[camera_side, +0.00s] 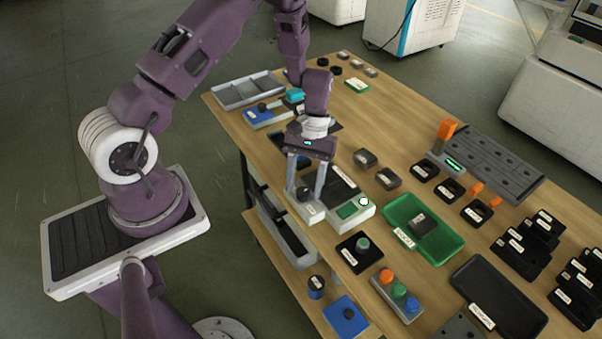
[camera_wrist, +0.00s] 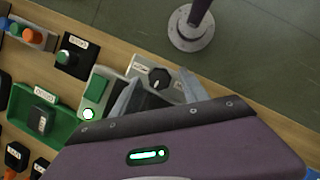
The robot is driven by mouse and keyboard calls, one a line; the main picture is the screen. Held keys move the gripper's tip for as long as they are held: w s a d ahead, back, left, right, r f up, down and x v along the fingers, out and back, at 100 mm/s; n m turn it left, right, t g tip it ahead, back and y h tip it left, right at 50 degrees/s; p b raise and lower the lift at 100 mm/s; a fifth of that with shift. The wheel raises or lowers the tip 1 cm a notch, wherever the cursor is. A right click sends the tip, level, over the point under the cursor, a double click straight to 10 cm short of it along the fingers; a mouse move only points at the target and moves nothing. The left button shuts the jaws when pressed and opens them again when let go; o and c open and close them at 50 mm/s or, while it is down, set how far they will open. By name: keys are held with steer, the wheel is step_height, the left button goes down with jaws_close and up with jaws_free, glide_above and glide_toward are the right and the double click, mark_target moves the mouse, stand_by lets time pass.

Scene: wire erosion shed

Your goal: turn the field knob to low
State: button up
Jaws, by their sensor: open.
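A black round knob (camera_wrist: 158,78) with a pale pointer mark sits on a light grey box (camera_wrist: 138,68) with a white label, whose text is too small to read. In the side view the same knob (camera_side: 304,194) is at the table's near-left edge. My gripper (camera_side: 305,191) is open and points down, with one finger on each side of the knob. In the wrist view the gripper's fingers (camera_wrist: 158,92) also flank it, and a gap seems to show between the fingers and the knob. I cannot tell whether either finger touches it. The low mark is not readable.
Just right of the knob box is a grey unit with a green panel (camera_side: 347,210) and a lit button (camera_side: 364,202). A green-topped knob on a black plate (camera_side: 351,260), a green tray (camera_side: 441,245) and a three-button box (camera_side: 397,294) stand nearby. Floor lies left of the table edge.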

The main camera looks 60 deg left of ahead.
steer(key=m, duration=0.1)
steer(key=m+y, duration=0.1)
steer(key=m, duration=0.2)
steer(key=shift+w+d+m+g+y, duration=0.1)
steer(key=shift+d+m+g+y, duration=0.2)
steer(key=m+y, duration=0.1)
steer(key=m, duration=0.3)
steer(key=shift+d+y, duration=0.2)
steer(key=shift+y, duration=0.2)
step_height(320, 180, up, 18)
steer(key=w+d+t, duration=0.1)
steer(key=d+t, duration=0.1)
steer(key=s+d+r+t+h, duration=0.1)
steer(key=s+r+t, duration=0.4)
steer(key=s+r, duration=0.6)
step_height(320, 180, up, 3)
steer(key=shift+s+d+f+n, duration=0.2)
steer(key=shift+s+d+n, duration=0.1)
steer(key=shift+s+d, duration=0.15)
